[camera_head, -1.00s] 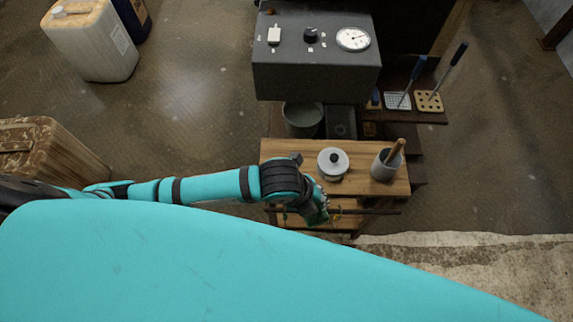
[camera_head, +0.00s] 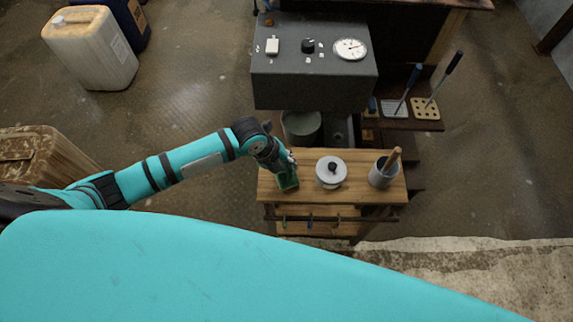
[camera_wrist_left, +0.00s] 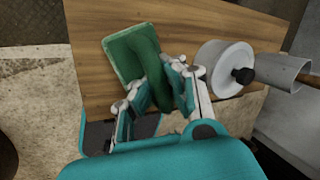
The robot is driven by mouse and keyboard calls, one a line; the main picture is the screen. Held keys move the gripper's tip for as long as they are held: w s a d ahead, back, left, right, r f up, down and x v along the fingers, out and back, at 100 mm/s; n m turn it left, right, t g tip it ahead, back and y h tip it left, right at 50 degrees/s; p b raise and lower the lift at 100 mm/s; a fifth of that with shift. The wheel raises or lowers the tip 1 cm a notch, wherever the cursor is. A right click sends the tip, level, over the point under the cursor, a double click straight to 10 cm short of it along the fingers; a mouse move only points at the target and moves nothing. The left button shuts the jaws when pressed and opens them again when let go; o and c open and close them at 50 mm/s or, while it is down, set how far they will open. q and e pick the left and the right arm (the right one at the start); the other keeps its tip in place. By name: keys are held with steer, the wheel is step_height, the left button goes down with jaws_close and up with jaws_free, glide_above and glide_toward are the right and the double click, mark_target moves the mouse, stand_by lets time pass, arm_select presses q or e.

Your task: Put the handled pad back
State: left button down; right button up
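The handled pad is a green rectangular pad with a thick green handle; in the head view the pad (camera_head: 288,184) is at the left end of the wooden top. It shows larger in the left wrist view (camera_wrist_left: 122,55). My left gripper (camera_head: 287,165) is above it, and in the left wrist view its fingers (camera_wrist_left: 163,88) lie on both sides of the handle, shut on it. Whether the pad touches the wood or hangs just above it, I cannot tell. My right gripper is not in view.
On the wooden top (camera_head: 267,188) stand a white lidded pot (camera_head: 331,174) and a grey cup (camera_head: 381,177) with a wooden handle in it. A rail (camera_head: 350,219) with hooks runs along the front. A grey box with a dial (camera_head: 315,90) rises behind.

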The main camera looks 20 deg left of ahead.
arm_select(q)
steer(key=shift+f, duration=0.4)
steer(key=c, duration=1.5)
jaws_free()
steer(key=shift+r, duration=0.1)
steer(key=v, duration=1.2)
